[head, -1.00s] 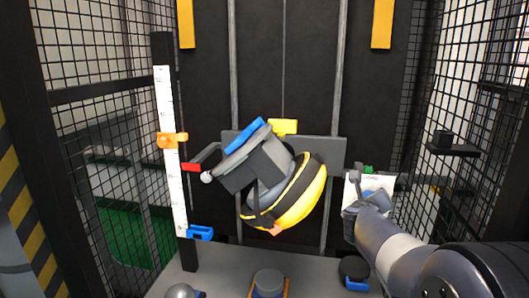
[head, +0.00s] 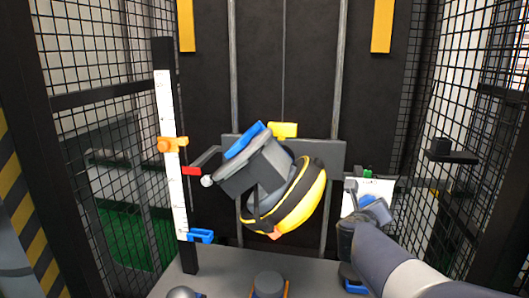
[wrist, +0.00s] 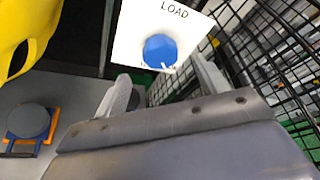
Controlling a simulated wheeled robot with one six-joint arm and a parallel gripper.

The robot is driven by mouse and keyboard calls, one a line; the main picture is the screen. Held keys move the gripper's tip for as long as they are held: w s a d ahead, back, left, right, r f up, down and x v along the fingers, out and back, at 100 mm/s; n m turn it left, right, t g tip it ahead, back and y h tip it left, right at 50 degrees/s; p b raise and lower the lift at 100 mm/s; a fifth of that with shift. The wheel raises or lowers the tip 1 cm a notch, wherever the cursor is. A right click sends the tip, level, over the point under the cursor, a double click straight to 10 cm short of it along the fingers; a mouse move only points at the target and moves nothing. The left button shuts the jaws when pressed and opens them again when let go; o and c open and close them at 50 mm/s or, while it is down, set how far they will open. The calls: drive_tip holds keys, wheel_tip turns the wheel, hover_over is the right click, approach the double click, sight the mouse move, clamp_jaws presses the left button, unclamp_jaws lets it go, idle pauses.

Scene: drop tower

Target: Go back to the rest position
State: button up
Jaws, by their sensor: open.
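My gripper (wrist: 165,84) is open and empty in the wrist view, with its two pale fingers apart. The blue LOAD button (wrist: 161,50) lies beyond the fingertips on a white panel (wrist: 182,17). I cannot tell the exact gap between fingers and button. In the head view my gripper (head: 364,211) is at the lower right, in front of the white panel (head: 385,187) and partly hiding it. My arm reaches in from the lower right corner.
A tilted grey and yellow assembly (head: 300,200) hangs before the black back wall. A white scale (head: 168,130) with an orange marker (head: 172,144) stands left. Mesh cage walls flank both sides. A round grey knob (head: 268,284) sits on the grey base below.

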drive_tip(key=w+d+f+n+t+h+b, duration=0.1)
drive_tip(key=w+n+t+b, duration=0.1)
drive_tip(key=n+b, duration=0.4)
drive_tip(key=w+d+f+n+t+h+b, duration=0.1)
drive_tip(key=n+b, duration=0.5)
drive_tip(key=n, duration=0.7)
drive_tip(key=w+t+h, duration=0.1)
drive_tip(key=w+t, duration=0.1)
drive_tip(key=t, duration=0.1)
drive_tip(key=shift+w+d+f+n+b, duration=0.15)
drive_tip(key=shift+d+f+n+b, duration=0.2)
drive_tip(key=shift+n+b, duration=0.05)
